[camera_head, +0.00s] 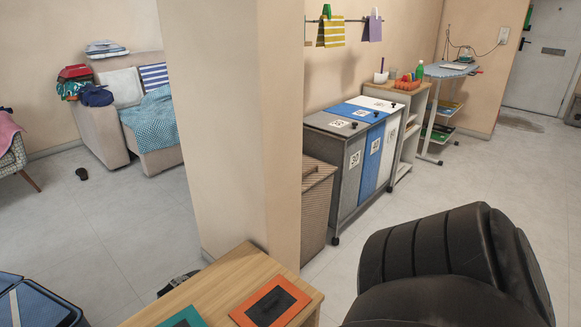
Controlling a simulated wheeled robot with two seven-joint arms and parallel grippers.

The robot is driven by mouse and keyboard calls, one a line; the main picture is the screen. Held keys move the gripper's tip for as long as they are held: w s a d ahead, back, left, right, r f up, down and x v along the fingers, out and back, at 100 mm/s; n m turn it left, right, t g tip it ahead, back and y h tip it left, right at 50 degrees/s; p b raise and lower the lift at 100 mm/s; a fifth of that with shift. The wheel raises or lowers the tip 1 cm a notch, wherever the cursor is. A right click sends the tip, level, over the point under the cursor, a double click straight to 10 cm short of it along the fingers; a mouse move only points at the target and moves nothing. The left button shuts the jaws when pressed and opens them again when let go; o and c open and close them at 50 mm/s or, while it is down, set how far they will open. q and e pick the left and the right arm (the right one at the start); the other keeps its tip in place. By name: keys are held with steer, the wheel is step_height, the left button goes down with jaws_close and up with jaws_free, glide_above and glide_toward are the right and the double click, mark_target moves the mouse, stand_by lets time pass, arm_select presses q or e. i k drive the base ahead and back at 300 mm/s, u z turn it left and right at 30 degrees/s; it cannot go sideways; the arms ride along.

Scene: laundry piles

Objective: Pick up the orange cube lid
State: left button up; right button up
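The orange lid (248,314) is a flat orange square with a dark middle. It lies on the near right part of a light wooden table (215,290) at the bottom of the head view. A teal piece (196,314) with a dark middle lies to its left, partly cut off by the bottom edge. Neither of my grippers shows in this view.
A beige pillar (228,130) stands just behind the table. Grey, blue and white laundry bins (372,152) stand beyond, with a wicker hamper (316,210) beside them. An open blue suitcase (45,302) is at lower left. Tiled floor (100,230) is mostly clear.

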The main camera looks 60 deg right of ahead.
mark_target(278, 301)
steer(key=z, duration=0.45)
steer(key=i, duration=0.25)
steer(key=u, duration=3.1)
steer(key=k, duration=2.4)
steer(key=z, duration=0.85)
